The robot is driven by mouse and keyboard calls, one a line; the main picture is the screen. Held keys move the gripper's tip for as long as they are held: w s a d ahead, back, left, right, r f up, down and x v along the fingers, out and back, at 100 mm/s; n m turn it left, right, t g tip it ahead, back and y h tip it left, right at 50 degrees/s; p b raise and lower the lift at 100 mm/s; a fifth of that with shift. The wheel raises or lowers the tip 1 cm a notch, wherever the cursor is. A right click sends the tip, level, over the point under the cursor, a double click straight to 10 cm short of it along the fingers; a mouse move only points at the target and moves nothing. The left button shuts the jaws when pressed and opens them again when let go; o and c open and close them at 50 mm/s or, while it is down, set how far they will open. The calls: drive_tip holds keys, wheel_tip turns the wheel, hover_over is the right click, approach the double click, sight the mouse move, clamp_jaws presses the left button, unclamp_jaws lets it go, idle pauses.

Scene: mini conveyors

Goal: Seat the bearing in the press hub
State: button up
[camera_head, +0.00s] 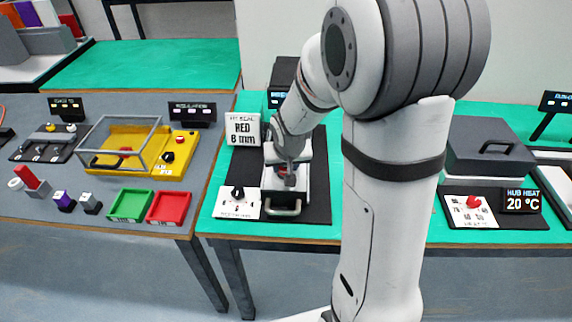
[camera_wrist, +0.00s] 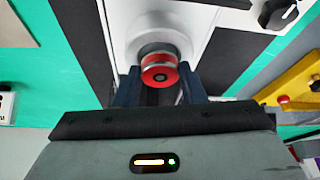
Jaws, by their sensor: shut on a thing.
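In the head view my gripper (camera_head: 288,172) is low over the white press station, and the bearing shows only as a small red patch. The press hub (camera_wrist: 150,47) looks like a grey round seat on the white press body (camera_wrist: 115,20), directly behind the bearing in the wrist view. The bearing covers part of it. I cannot tell whether they touch.
A white panel with a black knob (camera_head: 238,193) and a grey handle (camera_head: 284,208) are in front. A yellow fixture (camera_head: 150,172) and green (camera_head: 130,205) and red (camera_head: 168,207) trays stand on the left table.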

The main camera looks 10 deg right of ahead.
drive_tip(key=shift+f+b, duration=0.5)
drive_tip(key=shift+f, duration=0.05)
drive_tip(key=o, duration=1.1)
drive_tip(key=shift+r+p, duration=0.55)
drive_tip(key=shift+p, duration=0.15)
drive_tip(key=v, duration=1.2)
drive_tip(key=s+r+n+g, duration=0.1)
drive_tip(key=s, duration=1.5)
drive_tip(key=shift+s+d+r+g, duration=0.15)
drive_tip(key=shift+d+r+g, duration=0.15)
drive_tip(key=shift+g, duration=0.1)
